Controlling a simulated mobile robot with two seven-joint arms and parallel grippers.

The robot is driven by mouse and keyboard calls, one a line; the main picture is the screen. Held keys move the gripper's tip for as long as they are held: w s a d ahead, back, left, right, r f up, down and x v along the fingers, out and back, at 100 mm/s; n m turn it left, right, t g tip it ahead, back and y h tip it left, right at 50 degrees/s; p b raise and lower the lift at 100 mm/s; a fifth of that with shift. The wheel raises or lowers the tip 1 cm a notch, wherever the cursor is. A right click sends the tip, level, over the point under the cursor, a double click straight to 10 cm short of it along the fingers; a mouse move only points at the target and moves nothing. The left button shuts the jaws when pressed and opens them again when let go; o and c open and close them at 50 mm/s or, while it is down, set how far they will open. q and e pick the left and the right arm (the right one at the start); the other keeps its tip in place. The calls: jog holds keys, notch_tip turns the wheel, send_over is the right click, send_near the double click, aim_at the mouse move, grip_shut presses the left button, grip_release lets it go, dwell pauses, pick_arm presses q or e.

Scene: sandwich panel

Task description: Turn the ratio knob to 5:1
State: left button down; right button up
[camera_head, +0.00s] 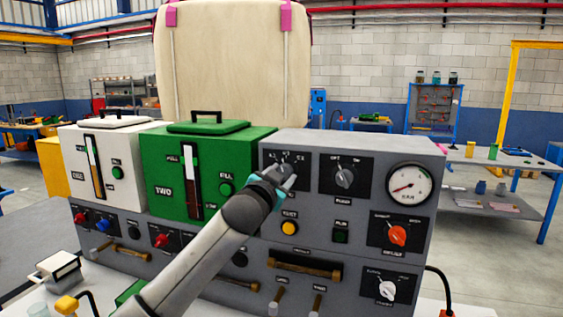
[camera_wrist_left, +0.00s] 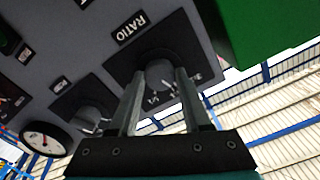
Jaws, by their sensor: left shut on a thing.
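The ratio knob (camera_wrist_left: 160,73) is a dark grey knob on a black plate labelled RATIO in the left wrist view. In the head view its black plate (camera_head: 303,157) is at the top left of the grey control panel (camera_head: 345,209); small white markings sit along its upper part, too small to read surely. My left gripper (camera_head: 286,172) is at this plate and hides most of the knob. In the left wrist view its two fingers are shut on the knob, one on each side. The knob's pointer direction cannot be told. My right gripper is not in view.
A second black knob (camera_head: 345,177) is just right of the ratio knob, then a round gauge (camera_head: 408,185). A yellow button (camera_head: 289,228) and handles are below. A green tank (camera_head: 158,158) and a white tank (camera_head: 74,160) stand to the left.

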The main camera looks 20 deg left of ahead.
pick_arm(q)
jog(key=m+p, duration=0.2)
jog(key=shift+r+m+p, duration=0.2)
jog(key=shift+m+p, duration=0.15)
jog(key=shift+m, duration=0.05)
jog(key=m+p, duration=0.3)
jog(key=shift+m, duration=0.3)
jog(key=m+p, duration=0.2)
jog(key=m, duration=0.1)
jog(key=shift+f, duration=0.1)
jog(key=shift+m+p, duration=0.85)
jog(key=shift+m, duration=0.65)
jog(key=shift+f, duration=0.1)
jog(key=shift+c, duration=1.8)
grip_release()
